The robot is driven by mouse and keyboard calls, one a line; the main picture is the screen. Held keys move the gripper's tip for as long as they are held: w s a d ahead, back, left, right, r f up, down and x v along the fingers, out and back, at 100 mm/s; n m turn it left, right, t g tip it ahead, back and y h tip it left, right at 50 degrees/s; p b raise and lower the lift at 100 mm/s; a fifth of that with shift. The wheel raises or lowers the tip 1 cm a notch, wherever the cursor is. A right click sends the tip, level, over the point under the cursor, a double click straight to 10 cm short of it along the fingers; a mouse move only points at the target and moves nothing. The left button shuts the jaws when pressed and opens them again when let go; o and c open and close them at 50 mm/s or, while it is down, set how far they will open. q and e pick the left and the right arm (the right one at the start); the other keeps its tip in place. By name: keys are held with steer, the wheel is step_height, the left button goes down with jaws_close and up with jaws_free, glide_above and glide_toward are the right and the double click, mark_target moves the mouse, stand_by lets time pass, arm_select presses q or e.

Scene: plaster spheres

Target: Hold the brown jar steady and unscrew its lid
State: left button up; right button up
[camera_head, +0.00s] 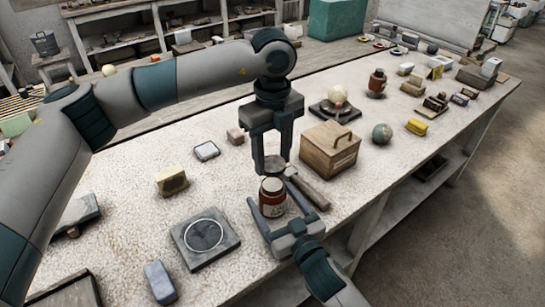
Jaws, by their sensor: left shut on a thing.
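The brown jar (272,201) with a pale label stands upright near the front edge of the table. My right gripper (273,213) comes in from the bottom, low down, with one finger against each side of the jar. My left gripper (272,160) points straight down over the jar, shut on the dark round lid (273,166). The lid is just above the jar, and the jar's pale top shows below it. Whether the lid still touches the jar's rim is hard to tell.
A hammer (308,190) lies right beside the jar. A wooden box (329,150) with a handle stands behind it. A grey square plate (205,238) with a ring lies to the left, and a yellow block (171,180) farther back. The table (120,215) is open between them.

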steer(key=shift+s, duration=0.1)
arm_select(q)
steer(key=shift+f+b, duration=0.95)
arm_select(e)
steer(key=v, duration=1.2)
arm_select(q)
steer(key=shift+f, duration=0.1)
arm_select(e)
steer(key=shift+f, duration=0.1)
